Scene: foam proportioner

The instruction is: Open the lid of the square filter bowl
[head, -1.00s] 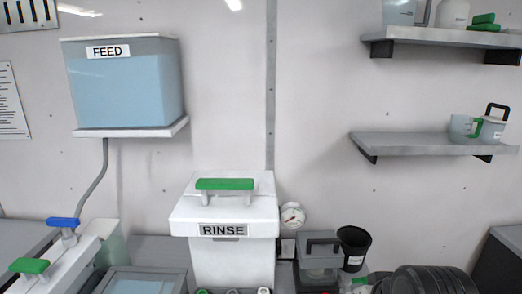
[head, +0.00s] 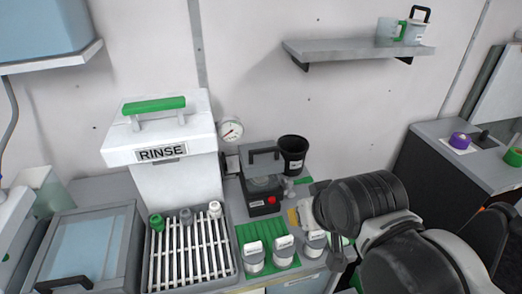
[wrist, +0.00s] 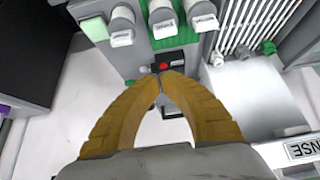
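The square filter bowl (head: 264,184) stands on the bench right of the RINSE tank in the head view. It has a grey lid (head: 261,157) with a dark bar handle, a clear body and a black base with a red button. The lid looks closed. My gripper (head: 293,216) is right of and nearer than the bowl, mostly hidden by my arm. In the wrist view, the yellow fingers of my gripper (wrist: 159,76) curve together and their tips meet, with nothing seen gripped. The red button (wrist: 163,66) shows just beyond the tips; the fingers hide much around it.
The white RINSE tank (head: 170,150) stands left of the bowl. A black cup (head: 293,154) is close behind right, and a gauge (head: 230,130) is on the wall.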

